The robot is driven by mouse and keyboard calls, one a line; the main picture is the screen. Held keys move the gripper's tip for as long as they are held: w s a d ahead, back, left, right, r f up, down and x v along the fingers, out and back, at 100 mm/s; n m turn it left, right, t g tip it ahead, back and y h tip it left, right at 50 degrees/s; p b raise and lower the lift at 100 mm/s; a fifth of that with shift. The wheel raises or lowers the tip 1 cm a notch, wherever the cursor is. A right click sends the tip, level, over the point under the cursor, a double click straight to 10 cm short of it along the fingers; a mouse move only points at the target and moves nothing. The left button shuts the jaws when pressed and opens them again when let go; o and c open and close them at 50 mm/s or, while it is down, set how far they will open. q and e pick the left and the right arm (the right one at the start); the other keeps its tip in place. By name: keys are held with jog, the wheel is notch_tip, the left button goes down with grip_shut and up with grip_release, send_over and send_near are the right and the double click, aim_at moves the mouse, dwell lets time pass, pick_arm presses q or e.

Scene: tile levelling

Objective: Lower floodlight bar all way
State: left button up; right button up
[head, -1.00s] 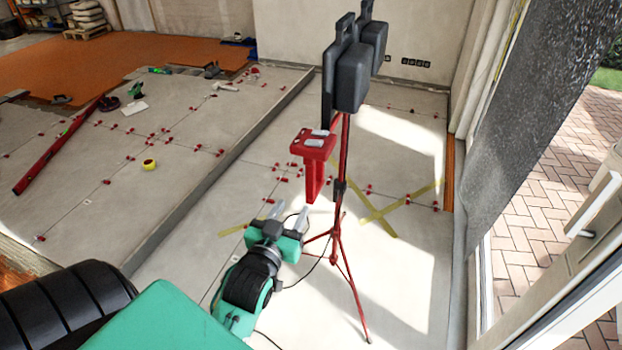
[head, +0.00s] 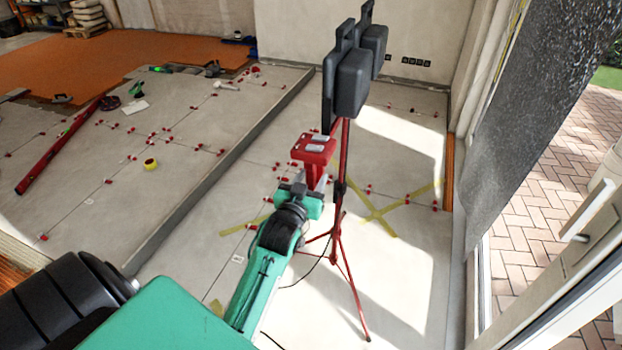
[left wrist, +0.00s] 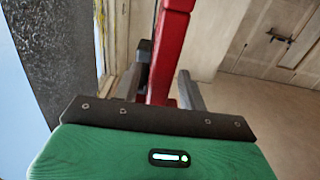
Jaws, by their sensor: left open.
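The black floodlights (head: 352,82) sit high at the top of a red tripod stand (head: 342,165). A red block (head: 313,148) with a post below it juts out to the left of the stand, below the lights. My left gripper (head: 309,186) is open at the lower part of this post. In the left wrist view, the red post (left wrist: 168,60) stands between the two spread fingers; I cannot tell whether either finger touches it. The gripper hides the post's lower end in the head view. My right gripper is not in view.
The stand's legs (head: 345,270) spread on the grey floor, with a black cable (head: 310,272) beside them. A raised slab edge (head: 225,165) runs on the left. A glazed door (head: 590,235) stands at the right. Yellow tape (head: 378,215) marks the floor.

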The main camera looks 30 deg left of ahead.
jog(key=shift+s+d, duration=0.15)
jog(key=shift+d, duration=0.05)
pick_arm(q)
jog(key=c, duration=0.8)
jog(key=shift+f, duration=0.1)
grip_shut()
jog(key=shift+f, duration=0.3)
notch_tip(320, 180, down, 5)
jog(key=b, duration=0.3)
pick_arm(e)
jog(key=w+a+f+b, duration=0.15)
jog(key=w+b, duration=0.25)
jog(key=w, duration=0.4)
pick_arm(q)
notch_tip(320, 180, down, 19)
jog(key=b, duration=0.4)
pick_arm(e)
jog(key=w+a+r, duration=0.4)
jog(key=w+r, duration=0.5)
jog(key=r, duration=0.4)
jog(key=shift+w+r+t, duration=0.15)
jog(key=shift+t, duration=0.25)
pick_arm(q)
jog(key=shift+s+d, duration=0.1)
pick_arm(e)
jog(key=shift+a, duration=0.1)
